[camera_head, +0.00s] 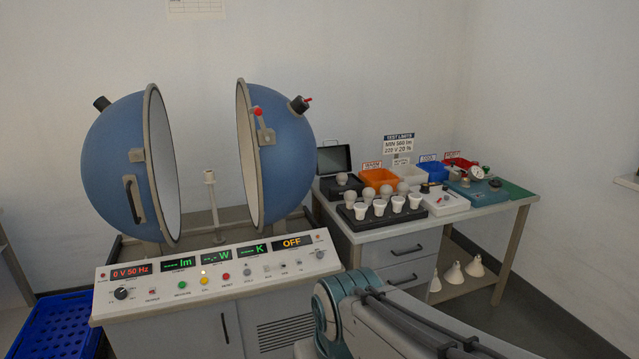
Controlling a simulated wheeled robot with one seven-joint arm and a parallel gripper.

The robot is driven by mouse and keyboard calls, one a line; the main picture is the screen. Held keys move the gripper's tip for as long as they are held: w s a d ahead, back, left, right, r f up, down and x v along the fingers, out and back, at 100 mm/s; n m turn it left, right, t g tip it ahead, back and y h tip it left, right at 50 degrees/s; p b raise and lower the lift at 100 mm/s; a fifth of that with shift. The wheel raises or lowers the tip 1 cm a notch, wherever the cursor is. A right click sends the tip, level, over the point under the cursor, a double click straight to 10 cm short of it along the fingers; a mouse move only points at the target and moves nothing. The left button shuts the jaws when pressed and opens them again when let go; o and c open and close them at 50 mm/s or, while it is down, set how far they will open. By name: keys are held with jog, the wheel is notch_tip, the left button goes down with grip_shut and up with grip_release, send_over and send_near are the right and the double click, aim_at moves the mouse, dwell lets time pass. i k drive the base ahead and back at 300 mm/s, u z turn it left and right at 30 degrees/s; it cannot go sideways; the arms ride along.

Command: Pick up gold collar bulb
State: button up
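Several bulbs with greyish round globes stand in a dark tray (378,222) on the side bench, among them a front-left globe bulb (350,197) and a rear one (342,178). In front of them is a row of white, cone-shaped pieces, one of them a white cone (361,211). The bulbs are too small here to tell which has a gold collar. My arm comes in at the bottom right, below the bench. My gripper is not in view.
Behind the bulbs stand an orange bin (379,178), a white bin (410,174), a blue bin (432,171) and a red bin (459,163). The open blue sphere (283,165) and control panel (216,281) are at left. A blue crate (60,325) is on the floor.

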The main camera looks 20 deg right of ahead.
aim_at(341, 178)
jog(key=z, duration=0.7)
jog(key=i, duration=1)
jog(key=z, duration=0.55)
jog(key=i, duration=1.1)
jog(key=u, duration=0.8)
jog(key=i, duration=0.6)
jog(key=u, duration=0.45)
